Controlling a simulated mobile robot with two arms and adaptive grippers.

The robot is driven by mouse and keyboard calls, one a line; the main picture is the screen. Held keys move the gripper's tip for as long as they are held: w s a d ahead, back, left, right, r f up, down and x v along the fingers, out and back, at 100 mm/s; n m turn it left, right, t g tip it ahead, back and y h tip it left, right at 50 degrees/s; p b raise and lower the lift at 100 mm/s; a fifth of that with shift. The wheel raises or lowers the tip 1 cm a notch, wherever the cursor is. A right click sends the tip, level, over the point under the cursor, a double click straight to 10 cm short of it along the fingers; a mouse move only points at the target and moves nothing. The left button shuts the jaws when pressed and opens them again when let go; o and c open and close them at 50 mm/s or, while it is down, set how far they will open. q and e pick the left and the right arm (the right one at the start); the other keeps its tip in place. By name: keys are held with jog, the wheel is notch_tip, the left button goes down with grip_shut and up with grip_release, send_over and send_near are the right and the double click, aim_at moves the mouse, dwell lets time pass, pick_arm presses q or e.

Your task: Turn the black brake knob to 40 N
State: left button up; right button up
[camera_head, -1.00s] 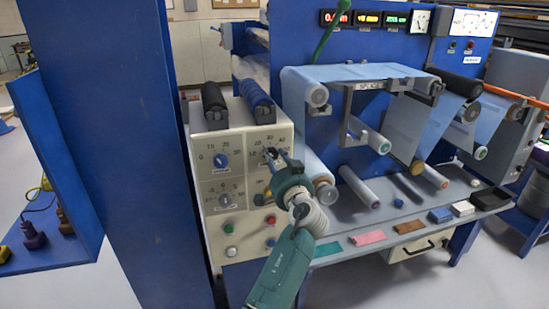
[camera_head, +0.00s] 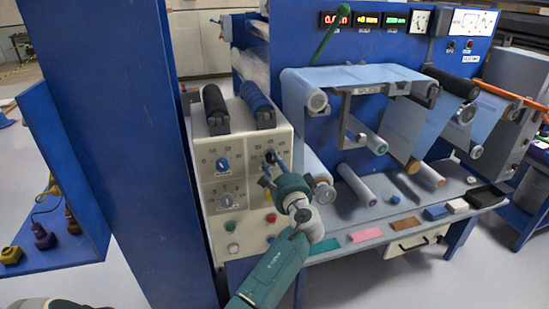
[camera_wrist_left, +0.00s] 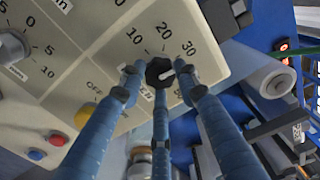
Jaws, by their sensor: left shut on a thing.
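The black brake knob (camera_wrist_left: 160,72) is on the cream control panel (camera_wrist_left: 95,18), inside a dial marked 10, 20, 30 and 50. Its white pointer line faces right, below the 30 mark, toward a part of the scale hidden by a finger. My left gripper (camera_wrist_left: 161,84) has three blue fingers closed around the knob. In the head view my left gripper (camera_head: 271,165) reaches up to the upper right dial and mostly hides the knob. My right gripper is not in view.
Green button (camera_head: 231,226) and red button (camera_head: 271,218) are lower. A blue post (camera_head: 135,130) stands close left. Film rollers (camera_head: 315,101) are at right.

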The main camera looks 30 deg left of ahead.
pick_arm(q)
jog(key=m+p, duration=0.1)
jog(key=m, duration=0.1)
jog(key=m+p, duration=0.2)
jog(key=m, duration=0.1)
jog(key=shift+a+r+p, duration=0.1)
jog(key=shift+r+p, duration=0.2)
jog(key=shift+r, duration=0.1)
jog(key=shift+w+f+m+p, duration=0.1)
jog(key=shift+m+p, duration=0.65)
jog(key=shift+m, duration=0.85)
jog(key=o, duration=1)
jog(key=shift+c, duration=0.2)
jog(key=shift+o, duration=0.9)
jog(key=shift+f, duration=0.3)
jog(key=shift+s+d, duration=0.2)
jog(key=shift+d, duration=0.1)
jog(key=v, duration=1.1)
jog(key=shift+s, duration=0.15)
